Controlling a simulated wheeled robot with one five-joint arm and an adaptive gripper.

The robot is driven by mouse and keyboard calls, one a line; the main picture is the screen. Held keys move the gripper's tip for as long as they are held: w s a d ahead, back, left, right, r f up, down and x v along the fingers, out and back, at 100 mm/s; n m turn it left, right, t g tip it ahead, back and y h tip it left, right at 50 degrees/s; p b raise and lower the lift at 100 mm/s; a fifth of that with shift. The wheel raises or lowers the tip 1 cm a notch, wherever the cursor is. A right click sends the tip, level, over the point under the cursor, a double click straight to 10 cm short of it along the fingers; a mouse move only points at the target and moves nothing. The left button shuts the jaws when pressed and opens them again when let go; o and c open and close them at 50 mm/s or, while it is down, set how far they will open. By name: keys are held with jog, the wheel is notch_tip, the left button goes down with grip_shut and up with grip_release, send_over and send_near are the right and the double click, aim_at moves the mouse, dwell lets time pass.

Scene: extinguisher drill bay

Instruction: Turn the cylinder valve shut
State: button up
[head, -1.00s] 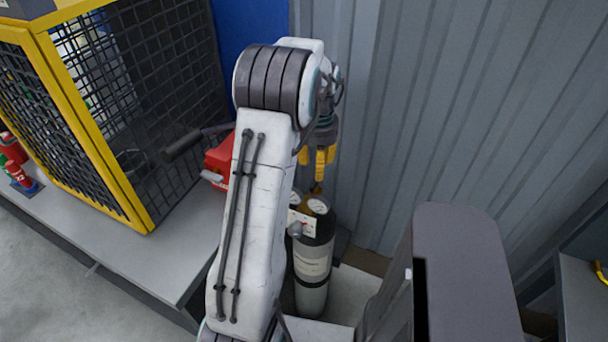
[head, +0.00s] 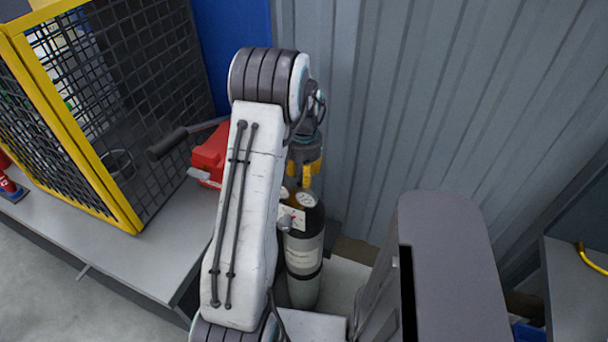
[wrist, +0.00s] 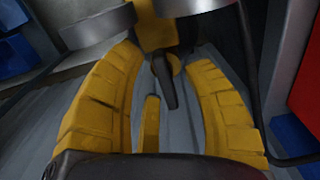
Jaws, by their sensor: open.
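The gas cylinder (head: 304,258), dark at the shoulder and pale below, stands upright beside my arm in the head view. Two round gauges (head: 306,199) and a white tag (head: 292,217) are at its top. My gripper (head: 304,176) is open, pointing down just above the gauges. In the wrist view my yellow fingers (wrist: 166,62) are spread either side of a brass-yellow valve body (wrist: 155,32) with a dark stem (wrist: 164,82). A narrow yellow piece (wrist: 151,122) shows between the fingers; I cannot tell what it is. Whether the fingers touch the valve is unclear.
A red box (head: 209,157) with a dark-handled lever is left of my arm, next to a yellow-framed mesh cage (head: 70,120) on a grey bench (head: 125,255). A corrugated grey wall (head: 430,110) is close behind the cylinder.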

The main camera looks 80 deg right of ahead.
grip_shut()
jog(key=shift+m, duration=0.3)
dwell(0.3)
jog(key=m+b, duration=0.1)
jog(key=m, duration=0.1)
jog(key=shift+w+f+m, duration=0.1)
jog(key=shift+m, duration=0.2)
jog(key=m+b, duration=0.2)
jog(key=m, duration=0.3)
jog(key=shift+w, duration=0.2)
jog(key=m, duration=0.5)
jog(key=shift+w+b, duration=0.15)
jog(key=shift+b, duration=0.15)
jog(key=shift+d+m, duration=0.15)
jog(key=shift+m, duration=2.15)
